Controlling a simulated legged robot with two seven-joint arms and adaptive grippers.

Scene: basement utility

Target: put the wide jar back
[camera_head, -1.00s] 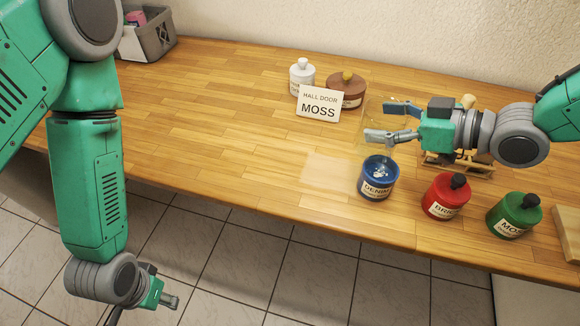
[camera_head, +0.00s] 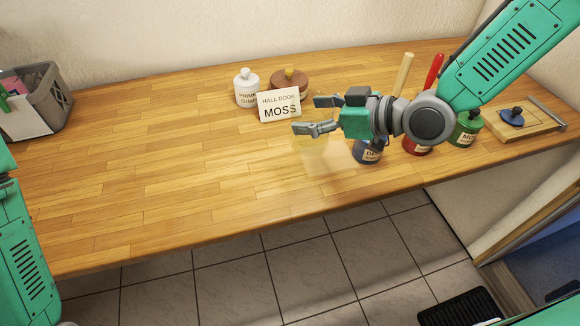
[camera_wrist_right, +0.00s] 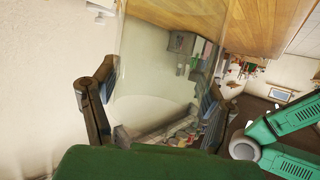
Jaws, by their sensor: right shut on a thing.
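The wide jar (camera_head: 313,155) is clear glass and hard to see against the wood. My right gripper (camera_head: 308,115) is shut on it, just right of the sign, above the worktop or at it; I cannot tell whether the jar's base touches the wood. In the right wrist view the clear jar (camera_wrist_right: 150,75) fills the space between the two fingers (camera_wrist_right: 150,105). A white sign (camera_head: 279,105) reads "HALL DOOR MOSS". My left gripper is outside the head view; only part of my left arm shows at the left edge.
A white jar (camera_head: 246,90) and a brown jar (camera_head: 289,78) stand behind the sign. Blue (camera_head: 367,152), red (camera_head: 417,148) and green (camera_head: 467,128) pots stand right. A board (camera_head: 530,125) holds a blue lid. A grey crate (camera_head: 45,100) stands far left. The left worktop is clear.

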